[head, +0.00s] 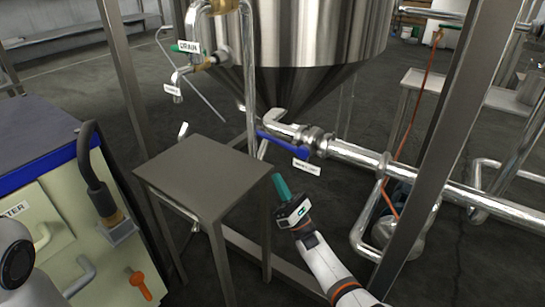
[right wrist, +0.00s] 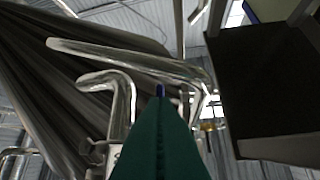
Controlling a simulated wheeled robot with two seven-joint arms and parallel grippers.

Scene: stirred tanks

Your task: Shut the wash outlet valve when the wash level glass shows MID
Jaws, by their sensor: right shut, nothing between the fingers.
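A steel tank (head: 318,35) with a cone bottom has an outlet pipe running to the right. On this pipe sits a valve with a blue lever (head: 280,144), which lies roughly along the pipe and points left. A white tag below it is too small to read. My right gripper (head: 280,181), with green fingers, is shut and empty, below the lever and apart from it. In the right wrist view the shut fingers (right wrist: 160,130) point up at a small blue tip (right wrist: 160,90), likely the lever's end. I cannot make out a level glass or its MID mark. My left gripper is out of view.
A grey metal stand (head: 200,170) is close left of my right gripper. A DRAIN-tagged tap (head: 190,66) with a green handle hangs above it. Steel frame posts (head: 440,130) and pipes (head: 450,188) crowd the right. A cabinet with a blue edge (head: 45,165) stands at the left.

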